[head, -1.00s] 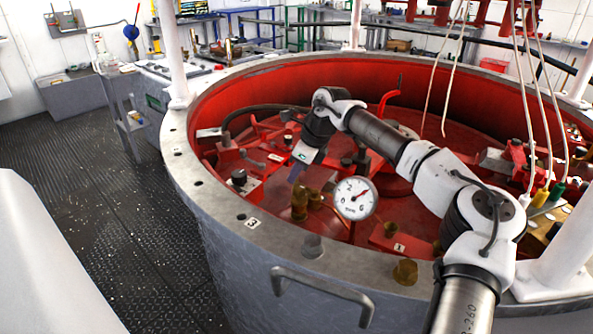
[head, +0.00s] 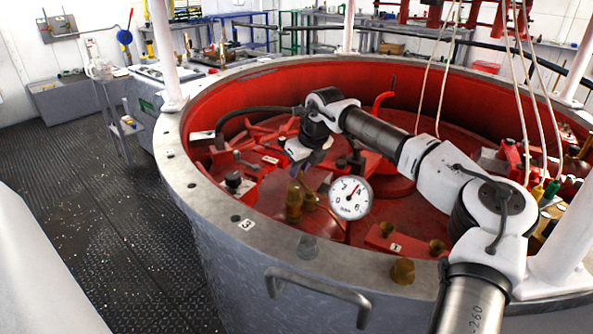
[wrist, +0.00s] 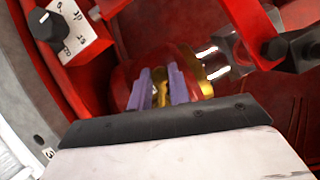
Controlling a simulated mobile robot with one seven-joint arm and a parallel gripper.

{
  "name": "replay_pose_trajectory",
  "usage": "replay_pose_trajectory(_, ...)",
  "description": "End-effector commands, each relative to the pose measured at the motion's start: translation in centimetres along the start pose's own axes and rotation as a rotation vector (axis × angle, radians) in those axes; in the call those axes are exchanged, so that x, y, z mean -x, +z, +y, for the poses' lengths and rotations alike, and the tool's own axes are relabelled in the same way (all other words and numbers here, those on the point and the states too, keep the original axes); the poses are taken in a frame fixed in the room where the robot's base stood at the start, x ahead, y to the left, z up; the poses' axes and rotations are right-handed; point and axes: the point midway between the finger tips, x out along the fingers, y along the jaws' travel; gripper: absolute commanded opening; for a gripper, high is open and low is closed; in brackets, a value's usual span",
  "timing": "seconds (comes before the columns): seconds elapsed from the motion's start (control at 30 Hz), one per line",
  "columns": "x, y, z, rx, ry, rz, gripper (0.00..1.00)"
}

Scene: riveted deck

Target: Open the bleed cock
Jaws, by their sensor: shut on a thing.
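In the wrist view, the two purple fingers of my gripper (wrist: 160,88) are closed around a narrow yellow-brass piece, apparently the lever of the bleed cock (wrist: 161,95). A red body and a brass ring (wrist: 203,78) sit right behind the fingers, joined to a bright steel fitting (wrist: 207,54). My gripper also shows in the head view (head: 298,172), low inside the red-lined tub, just above brass fittings (head: 294,204). There my own gripper body hides the held piece. How far the lever is turned cannot be told.
A round white gauge (head: 351,197) stands just right of the brass fittings. A black knob (wrist: 50,26) on a numbered plate lies to the left in the wrist view. The grey tub rim (head: 215,212) surrounds the work area. White cords (head: 445,70) hang at the right.

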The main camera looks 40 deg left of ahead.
Motion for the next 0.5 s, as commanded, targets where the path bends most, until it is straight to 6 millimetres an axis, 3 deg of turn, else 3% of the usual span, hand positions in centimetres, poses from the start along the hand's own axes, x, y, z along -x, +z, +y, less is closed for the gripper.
replay_pose_trajectory(0.5,0.08,-0.19,-0.54,-0.078,-0.033,0.001,0.0)
